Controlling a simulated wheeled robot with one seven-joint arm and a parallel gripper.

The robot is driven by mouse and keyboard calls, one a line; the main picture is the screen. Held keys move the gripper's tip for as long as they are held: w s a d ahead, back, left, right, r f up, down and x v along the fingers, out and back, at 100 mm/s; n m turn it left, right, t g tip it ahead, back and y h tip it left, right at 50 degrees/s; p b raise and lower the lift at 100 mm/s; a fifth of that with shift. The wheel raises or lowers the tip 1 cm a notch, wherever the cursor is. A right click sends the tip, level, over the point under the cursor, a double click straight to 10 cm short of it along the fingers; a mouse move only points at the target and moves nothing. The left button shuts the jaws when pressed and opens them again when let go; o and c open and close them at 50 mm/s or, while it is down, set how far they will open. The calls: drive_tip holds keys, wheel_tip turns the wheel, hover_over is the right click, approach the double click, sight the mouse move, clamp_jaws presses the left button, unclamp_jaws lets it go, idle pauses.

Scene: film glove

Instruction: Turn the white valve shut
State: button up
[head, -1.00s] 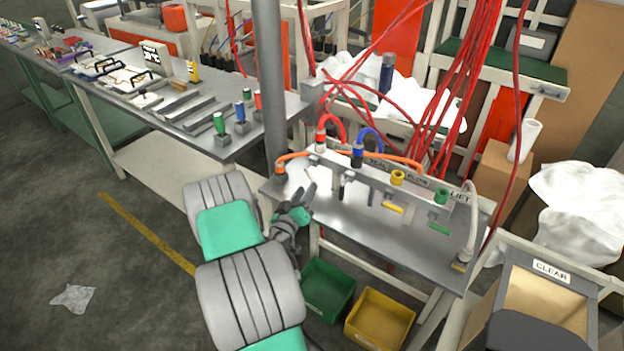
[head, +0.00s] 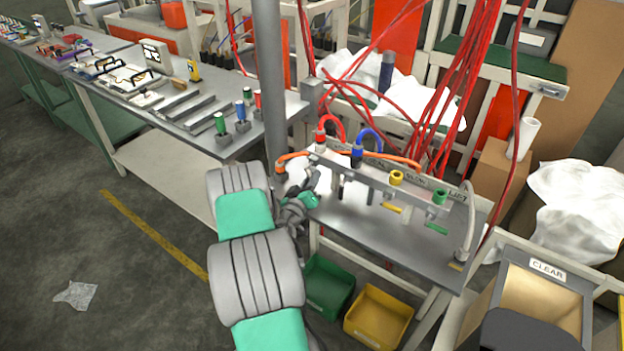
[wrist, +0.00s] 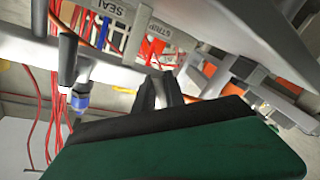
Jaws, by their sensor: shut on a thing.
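The grey manifold (head: 420,190) stands over a metal bench, with a row of hoses and small lever handles along it. My gripper (head: 314,176) is at its left end, below the red hose fitting (head: 320,136). In the wrist view, my gripper's dark fingers (wrist: 165,90) are close together at the grey pipe (wrist: 110,70). They are shut on the white valve's handle, which is mostly hidden by the fingers, so its angle cannot be told.
A black lever (head: 342,188), a yellow lever (head: 392,208) and a green lever (head: 436,228) hang along the manifold to the right. A grey post (head: 270,80) stands close on the left. Green (head: 328,283) and yellow (head: 380,312) bins sit below.

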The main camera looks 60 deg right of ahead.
clamp_jaws()
drive_tip(key=shift+r, duration=0.1)
drive_tip(key=n+p, duration=0.1)
drive_tip(key=r+n+p, duration=0.1)
drive_tip(key=n, duration=0.1)
drive_tip(key=s+n+y+p, duration=0.1)
drive_tip(key=shift+r+n, duration=0.3)
drive_tip(key=shift+n, duration=0.1)
drive_tip(key=n, duration=0.1)
drive_tip(key=r+n+g+p, duration=0.1)
drive_tip(key=n, duration=0.1)
drive_tip(key=n+y+p, duration=0.1)
drive_tip(key=shift+s+a+r+g, duration=0.1)
drive_tip(key=shift+s+r+g, duration=0.05)
drive_tip(key=shift+s+g, duration=0.15)
drive_tip(key=shift+n, duration=0.3)
drive_tip(key=o, duration=0.7)
unclamp_jaws()
